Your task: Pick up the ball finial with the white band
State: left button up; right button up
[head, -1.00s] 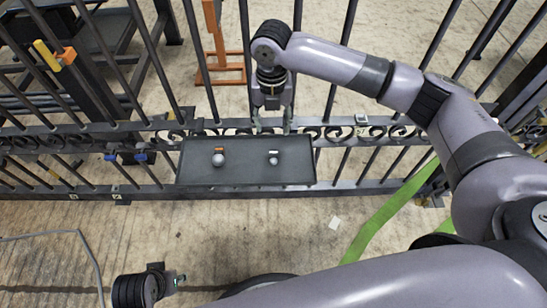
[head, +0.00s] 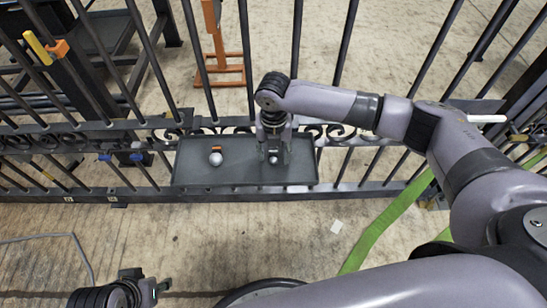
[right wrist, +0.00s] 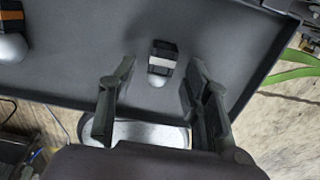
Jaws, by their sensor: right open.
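The ball finial with the white band (right wrist: 161,63) lies on the dark tray (right wrist: 85,50). It has a black end, a white band and a silvery ball. In the right wrist view it shows between the spread fingers of my right gripper (right wrist: 160,88), with clear gaps on both sides. In the head view my right gripper (head: 274,152) is over the right half of the tray (head: 240,178) and largely hides this finial. My left gripper (head: 150,288) shows only partly at the bottom left, and its fingers are unclear.
A second finial with an orange band (head: 216,157) lies on the tray's left half, apart from my right gripper. The tray has a raised rim and sits against a dark barred gate (head: 60,130) with scrollwork. A green strap (head: 385,230) lies on the floor at right.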

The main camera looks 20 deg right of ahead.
jog(key=shift+f, duration=0.35)
jog(key=shift+c, duration=0.6)
grip_shut()
